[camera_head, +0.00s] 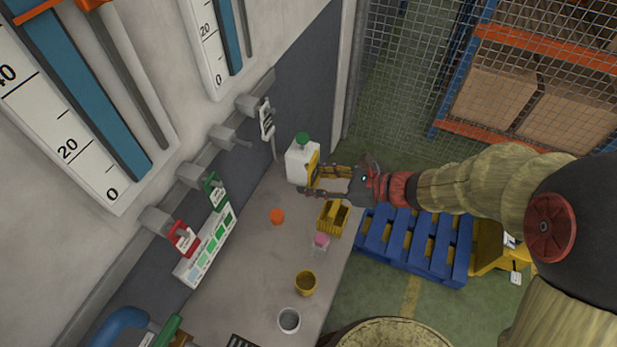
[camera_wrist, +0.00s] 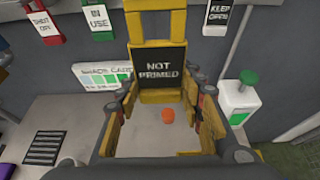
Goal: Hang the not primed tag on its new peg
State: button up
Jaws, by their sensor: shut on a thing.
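My gripper (camera_head: 310,180) is shut on the not primed tag, a black plate in a yellow frame with a tall yellow loop. The tag (camera_wrist: 160,68) stands upright between the fingertips (camera_wrist: 163,92) in the wrist view, lettering facing the camera. In the head view the tag (camera_head: 315,164) is partly hidden, beside the white bottle. An empty grey peg (camera_head: 232,139) sticks out of the wall rail, between the green tag (camera_head: 215,190) and a black-and-white tag (camera_head: 266,120). The wrist view does not clearly show this peg.
A red tag (camera_head: 183,238) hangs farther along the rail. The white bottle with a green knob (camera_head: 300,160), an orange cup (camera_head: 277,216), a yellow bin (camera_head: 331,220) and a colour chart (camera_head: 205,250) are on or over the bench (camera_head: 250,265). A blue pallet (camera_head: 415,245) lies right.

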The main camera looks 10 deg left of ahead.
jog(key=shift+s+d+r+p, duration=0.1)
jog(key=shift+s+d+p, duration=0.15)
jog(key=shift+d, duration=0.6)
jog(key=shift+s+d+r+p, duration=0.1)
jog(key=shift+s+d, duration=0.15)
jog(key=shift+d, duration=0.6)
jog(key=shift+s+d+p, duration=0.2)
jog(key=shift+s+d, duration=0.05)
jog(key=shift+d, duration=0.6)
